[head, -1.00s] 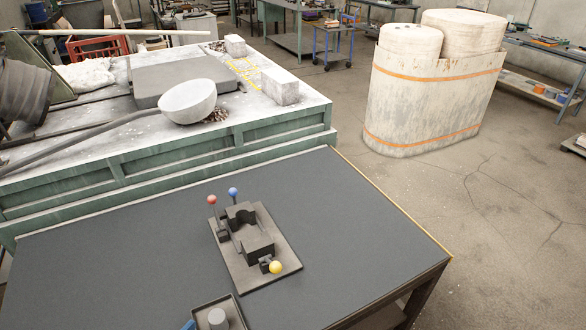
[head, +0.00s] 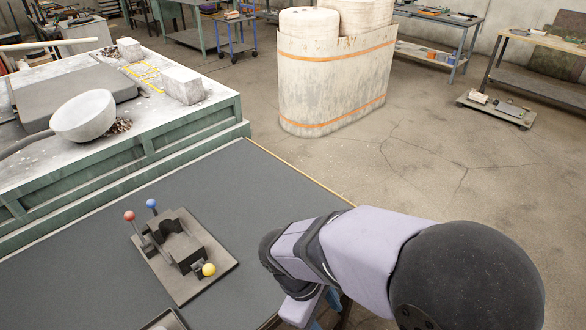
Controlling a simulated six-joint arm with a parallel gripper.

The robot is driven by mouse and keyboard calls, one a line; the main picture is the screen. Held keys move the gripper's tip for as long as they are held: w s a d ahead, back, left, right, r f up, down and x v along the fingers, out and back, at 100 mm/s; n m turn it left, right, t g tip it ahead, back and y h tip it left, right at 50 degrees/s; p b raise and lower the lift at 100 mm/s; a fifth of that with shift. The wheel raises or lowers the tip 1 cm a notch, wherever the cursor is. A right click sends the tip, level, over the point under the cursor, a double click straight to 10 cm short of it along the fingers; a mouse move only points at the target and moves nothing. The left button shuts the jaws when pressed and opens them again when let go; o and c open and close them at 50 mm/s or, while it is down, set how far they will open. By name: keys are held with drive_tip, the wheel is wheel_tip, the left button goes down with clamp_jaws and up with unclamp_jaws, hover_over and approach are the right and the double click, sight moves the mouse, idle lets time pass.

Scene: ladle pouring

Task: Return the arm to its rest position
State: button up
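My arm enters from the lower right in the head view, over the right edge of the dark table (head: 225,190). Its pale lilac links bend down behind the table's near right corner. I cannot make out my gripper or its fingers. A grey ladle bowl (head: 85,118) rests on the pale-topped green bench, apart from my arm, with its handle running off to the left.
A dark fixture plate (head: 215,262) with red, blue and yellow knobs sits on the table left of my arm. A small tray (head: 165,320) is cut off below. A tall pale container (head: 335,80) stands beyond, with open floor to its right.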

drive_tip(key=s+d+m+y, duration=0.2)
drive_tip(key=d+m+y, duration=0.2)
drive_tip(key=d+m, duration=0.4)
drive_tip(key=m, duration=0.4)
drive_tip(key=shift+f, duration=0.25)
